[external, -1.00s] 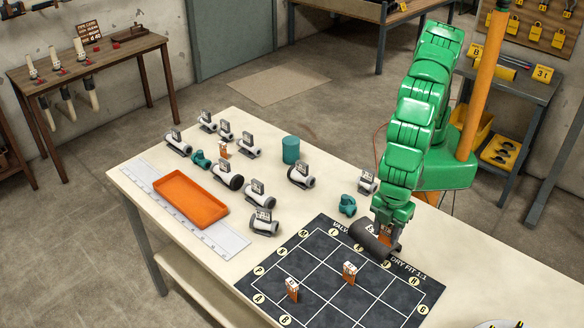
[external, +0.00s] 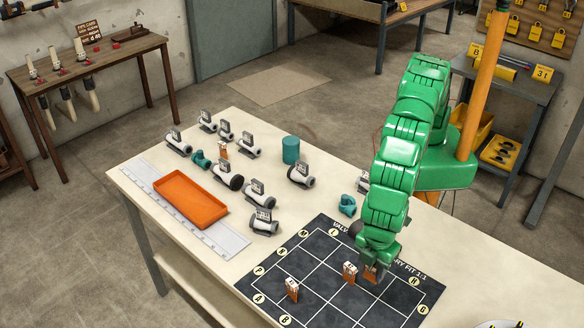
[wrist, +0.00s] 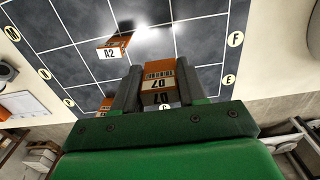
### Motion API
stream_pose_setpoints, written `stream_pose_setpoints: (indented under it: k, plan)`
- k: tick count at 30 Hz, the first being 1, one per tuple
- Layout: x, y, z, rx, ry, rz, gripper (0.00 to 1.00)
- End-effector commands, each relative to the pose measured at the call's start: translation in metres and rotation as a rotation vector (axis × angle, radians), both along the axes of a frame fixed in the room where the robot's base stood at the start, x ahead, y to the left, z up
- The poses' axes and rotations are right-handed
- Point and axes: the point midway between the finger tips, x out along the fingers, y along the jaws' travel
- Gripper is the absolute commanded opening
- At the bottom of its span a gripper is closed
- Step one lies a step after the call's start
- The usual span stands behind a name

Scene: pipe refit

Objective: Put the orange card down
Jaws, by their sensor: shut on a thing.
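My gripper (external: 370,268) is over the right part of the black gridded mat (external: 325,262), low near its surface. It is shut on an orange card (wrist: 158,70) with a white label, seen between the fingers in the wrist view. I cannot tell whether the card touches the mat. A second orange card (external: 350,272) stands on the mat close to the left of my gripper. A third orange card (external: 292,290) stands farther left on the mat. In the wrist view, a card marked A2 (wrist: 113,48) stands apart from the held one.
An orange tray (external: 190,200) lies on a white ruled strip at the table's left. Several grey-white pipe fittings with tags (external: 264,222), a teal cylinder (external: 291,150) and a teal fitting (external: 347,205) stand behind the mat.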

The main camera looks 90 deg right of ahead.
Motion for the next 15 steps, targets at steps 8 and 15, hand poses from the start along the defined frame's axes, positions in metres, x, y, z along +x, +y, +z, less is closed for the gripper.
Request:
stream_pose_setpoints:
  k: [8, 15]
  plan:
    - [0.01, 0.019, -0.027, 0.001, 0.001, 0.001, 0.13]
    - [0.019, 0.032, -0.043, 0.004, -0.001, 0.0, 0.13]
